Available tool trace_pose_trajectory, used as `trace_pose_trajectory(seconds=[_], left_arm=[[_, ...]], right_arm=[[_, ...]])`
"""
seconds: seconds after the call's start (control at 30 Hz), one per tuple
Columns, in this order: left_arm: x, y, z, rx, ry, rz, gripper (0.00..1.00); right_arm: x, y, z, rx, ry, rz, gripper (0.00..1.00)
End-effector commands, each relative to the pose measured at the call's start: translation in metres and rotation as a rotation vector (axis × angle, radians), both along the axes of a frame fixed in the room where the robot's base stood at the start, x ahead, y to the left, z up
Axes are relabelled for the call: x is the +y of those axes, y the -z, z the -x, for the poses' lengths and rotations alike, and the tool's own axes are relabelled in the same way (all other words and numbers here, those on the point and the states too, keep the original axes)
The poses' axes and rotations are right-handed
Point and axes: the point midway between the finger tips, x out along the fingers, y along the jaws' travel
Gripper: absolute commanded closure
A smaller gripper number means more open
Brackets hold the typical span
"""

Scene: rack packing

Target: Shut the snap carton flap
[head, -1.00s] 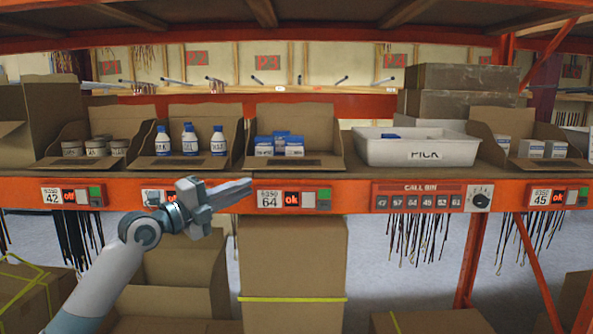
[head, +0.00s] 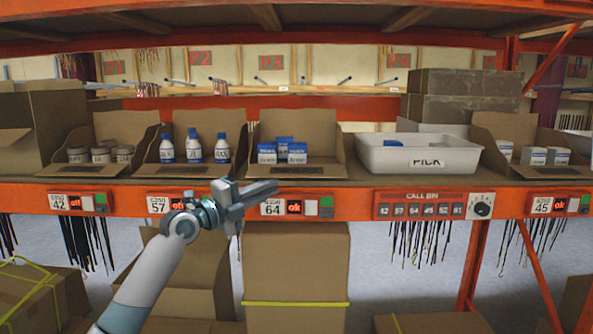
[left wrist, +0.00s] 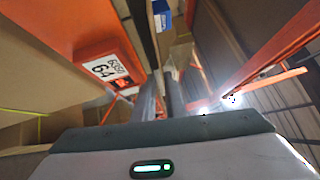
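Several open-fronted brown cartons stand in a row on the orange shelf. One holds blue-and-white boxes above label 64 (head: 338,168). One holds blue-capped bottles (head: 181,179), and one holds jars (head: 96,182). I cannot tell which is the snap carton; their low front lips lie toward the shelf edge. My left gripper (head: 277,187) is in front of the orange beam, below the box carton and beside label 64, its fingers pointing right. In the left wrist view its fingers (left wrist: 162,100) lie close together with nothing seen between them. My right gripper is not in view.
The orange beam (head: 348,207) carries label panels and a call-bin panel (head: 433,205). A white PICK tote (head: 373,155) stands right of the box carton. A tall carton (head: 295,262) stands under the shelf. Dark strands hang below the beam.

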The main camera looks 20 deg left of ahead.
Motion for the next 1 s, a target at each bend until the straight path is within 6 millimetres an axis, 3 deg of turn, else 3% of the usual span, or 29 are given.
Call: trace_pose_trajectory(seconds=[0.1,0.5,0.7,1.0], left_arm=[[-0.012,-0.008,-0.019,0.002,0.001,0.003,0.89],[-0.043,-0.014,-0.075,0.002,0.001,0.002,0.89],[-0.049,-0.014,-0.087,0.000,0.000,0.000,0.89],[-0.051,-0.013,-0.089,0.000,0.000,-0.001,0.89]], right_arm=[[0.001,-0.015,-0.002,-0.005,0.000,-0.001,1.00],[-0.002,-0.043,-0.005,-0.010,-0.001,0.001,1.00],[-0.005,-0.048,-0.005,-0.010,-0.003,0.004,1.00],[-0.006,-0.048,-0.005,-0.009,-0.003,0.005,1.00]])
